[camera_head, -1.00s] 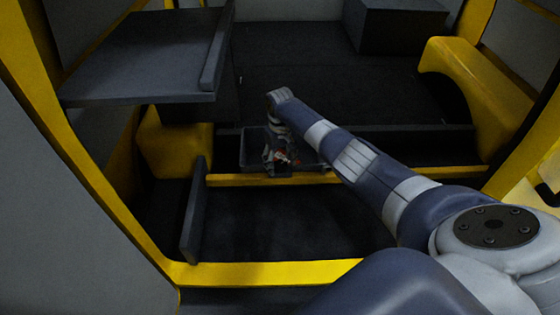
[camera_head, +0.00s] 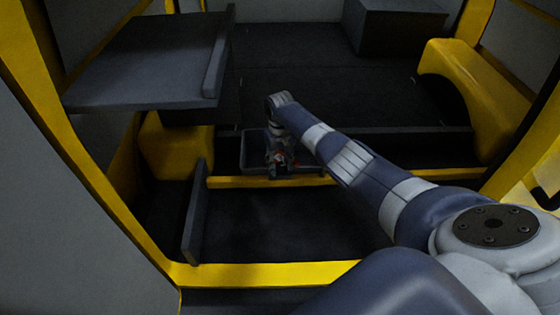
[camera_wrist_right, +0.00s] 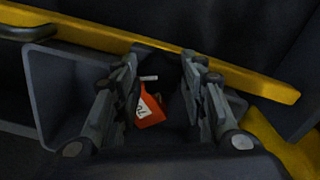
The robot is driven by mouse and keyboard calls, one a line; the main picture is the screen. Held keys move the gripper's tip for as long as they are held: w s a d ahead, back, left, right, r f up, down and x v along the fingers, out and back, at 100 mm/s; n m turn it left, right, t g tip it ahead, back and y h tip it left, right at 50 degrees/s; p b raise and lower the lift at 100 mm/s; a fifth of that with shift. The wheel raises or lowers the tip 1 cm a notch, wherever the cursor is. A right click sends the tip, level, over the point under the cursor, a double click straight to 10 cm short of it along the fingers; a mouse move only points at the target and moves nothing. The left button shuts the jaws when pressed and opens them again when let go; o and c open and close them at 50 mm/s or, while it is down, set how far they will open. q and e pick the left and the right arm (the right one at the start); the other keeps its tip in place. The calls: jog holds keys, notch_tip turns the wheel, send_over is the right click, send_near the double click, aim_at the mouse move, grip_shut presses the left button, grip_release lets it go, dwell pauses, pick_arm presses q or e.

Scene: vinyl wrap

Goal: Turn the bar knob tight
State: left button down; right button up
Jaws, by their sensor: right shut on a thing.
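My right gripper (camera_head: 279,160) reaches down into a grey tray (camera_head: 310,167) set behind the yellow sill. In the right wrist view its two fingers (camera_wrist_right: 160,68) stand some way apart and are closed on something. The bar knob itself is not clear; it is dark and hidden between the fingers. A short pale pin (camera_wrist_right: 149,78) shows between the fingers. A red tag with a white label (camera_wrist_right: 147,110) hangs beside the left finger. The tray wall (camera_wrist_right: 52,95) shows left of the fingers. My left gripper is not in view.
A yellow sill (camera_head: 235,182) runs just in front of the tray, and it crosses above the fingers in the wrist view (camera_wrist_right: 95,35). A grey shelf (camera_head: 150,60) overhangs at the upper left. An upright dark panel (camera_head: 194,215) stands at the left.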

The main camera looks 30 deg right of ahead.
jog(key=m+p, duration=0.2)
jog(key=m, duration=0.2)
jog(key=m+p, duration=0.1)
jog(key=m, duration=0.5)
jog(key=shift+p, duration=0.4)
jog(key=m, duration=0.6)
jog(key=shift+p, duration=0.35)
jog(key=m, duration=0.6)
jog(key=o, duration=1.1)
